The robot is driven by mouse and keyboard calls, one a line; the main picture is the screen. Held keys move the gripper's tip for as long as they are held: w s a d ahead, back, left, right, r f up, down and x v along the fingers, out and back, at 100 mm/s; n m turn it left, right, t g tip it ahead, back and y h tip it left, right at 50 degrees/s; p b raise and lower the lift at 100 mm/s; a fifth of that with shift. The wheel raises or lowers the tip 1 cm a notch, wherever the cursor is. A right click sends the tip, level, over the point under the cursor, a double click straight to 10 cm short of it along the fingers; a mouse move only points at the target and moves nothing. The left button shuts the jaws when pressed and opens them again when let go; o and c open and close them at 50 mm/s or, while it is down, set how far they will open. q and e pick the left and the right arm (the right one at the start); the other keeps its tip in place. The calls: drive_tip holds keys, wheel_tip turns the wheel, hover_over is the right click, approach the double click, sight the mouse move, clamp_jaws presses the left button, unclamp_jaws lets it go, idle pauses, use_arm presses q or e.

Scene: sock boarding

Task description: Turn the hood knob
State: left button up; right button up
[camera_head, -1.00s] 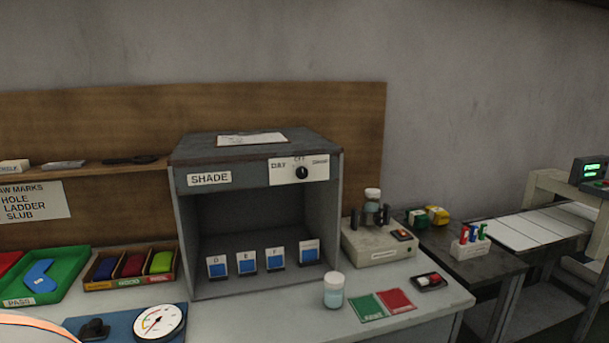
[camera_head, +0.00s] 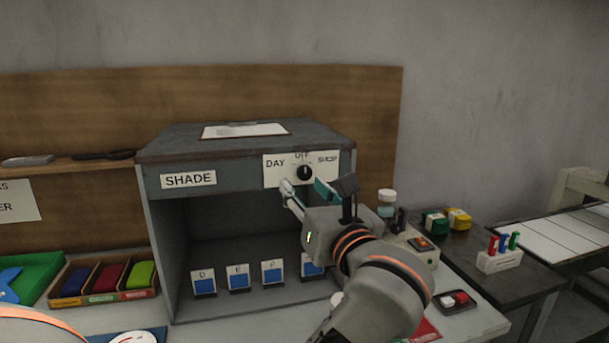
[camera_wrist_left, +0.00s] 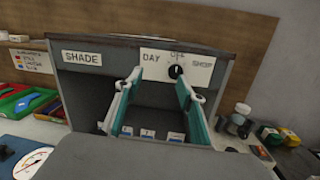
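The hood knob (camera_head: 304,173) is a small round black knob on a white label plate at the upper right front of the grey SHADE hood (camera_head: 235,172). The plate reads DAY, OFF and SHOP, and the knob's white mark points up toward OFF. My left gripper (camera_head: 306,189) is open and empty, with its teal-lined fingers just in front of and below the knob. In the left wrist view the knob (camera_wrist_left: 176,71) shows beyond the fingertips, nearer the right finger; contact cannot be told. My right gripper is not in view.
Several blue-and-white lettered cards (camera_head: 239,279) stand inside the hood. A clipboard (camera_head: 243,130) lies on its top. A box of coloured rolls (camera_head: 102,281) is at the left.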

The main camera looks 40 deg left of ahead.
sight(305, 173)
use_arm(q)
drive_tip(key=w+a, duration=0.1)
drive_tip(key=w, duration=0.1)
drive_tip(key=w+a+h, duration=0.1)
drive_tip(key=w+a, duration=0.1)
drive_tip(key=w+a+t+h, duration=0.1)
drive_tip(key=w, duration=0.2)
drive_tip(key=shift+a+f, duration=0.1)
drive_tip(key=shift+a, duration=0.1)
drive_tip(key=shift+b, duration=0.3)
drive_tip(key=c, duration=1.1)
